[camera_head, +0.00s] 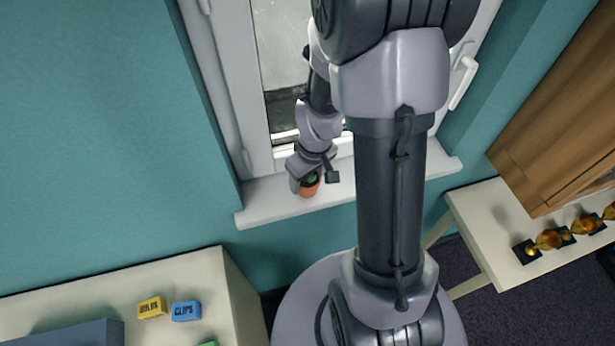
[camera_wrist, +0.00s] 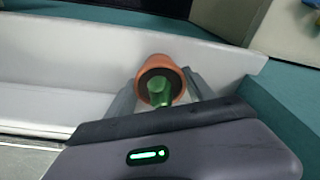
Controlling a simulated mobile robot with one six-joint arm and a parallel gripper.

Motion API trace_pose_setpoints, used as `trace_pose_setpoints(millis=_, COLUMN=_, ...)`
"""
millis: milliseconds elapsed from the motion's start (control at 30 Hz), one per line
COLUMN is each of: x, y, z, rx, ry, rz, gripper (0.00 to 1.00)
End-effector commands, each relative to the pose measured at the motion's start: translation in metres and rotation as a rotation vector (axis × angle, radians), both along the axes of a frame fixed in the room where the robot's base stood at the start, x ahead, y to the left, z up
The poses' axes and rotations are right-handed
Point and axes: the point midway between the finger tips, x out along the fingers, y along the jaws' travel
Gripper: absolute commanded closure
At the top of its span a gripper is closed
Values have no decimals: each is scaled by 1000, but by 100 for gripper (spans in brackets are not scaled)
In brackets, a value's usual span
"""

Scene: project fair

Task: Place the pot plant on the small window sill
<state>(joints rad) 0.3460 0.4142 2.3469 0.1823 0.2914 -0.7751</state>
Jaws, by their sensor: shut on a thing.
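The pot plant is a small terracotta pot (camera_head: 309,189) with a green plant in it. In the head view it is at the white window sill (camera_head: 270,199), in front of the window. My gripper (camera_head: 304,180) is shut on the pot and partly covers it. In the wrist view the orange pot (camera_wrist: 160,68) with its green plant (camera_wrist: 159,92) sits between the two fingers of my gripper (camera_wrist: 163,90). The white sill (camera_wrist: 95,60) lies behind and below it. I cannot tell whether the pot touches the sill.
The sill is bare on both sides of the pot. The window frame (camera_head: 237,85) stands close behind. A cream table (camera_head: 232,300) with yellow (camera_head: 152,308) and blue boxes (camera_head: 186,311) is at lower left. A white table (camera_head: 490,225) with gold trophies (camera_head: 549,239) is at right.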

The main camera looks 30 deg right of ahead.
Motion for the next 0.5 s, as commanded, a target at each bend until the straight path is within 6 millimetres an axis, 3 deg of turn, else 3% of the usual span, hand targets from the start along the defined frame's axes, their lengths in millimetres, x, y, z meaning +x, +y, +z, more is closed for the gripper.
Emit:
trace_pose_setpoints(millis=200, x=0, y=0, z=-4, rx=0, ry=0, rz=0, gripper=87)
trace_pose_setpoints(millis=233, x=0, y=0, z=-3, rx=0, ry=0, rz=0, gripper=32)
trace_pose_setpoints(millis=300, x=0, y=0, z=-3, rx=0, ry=0, rz=0, gripper=19)
trace_pose_setpoints(millis=333, x=0, y=0, z=-3, rx=0, ry=0, rz=0, gripper=16)
trace_pose_setpoints(millis=500, x=0, y=0, z=-2, rx=0, ry=0, rz=0, gripper=16)
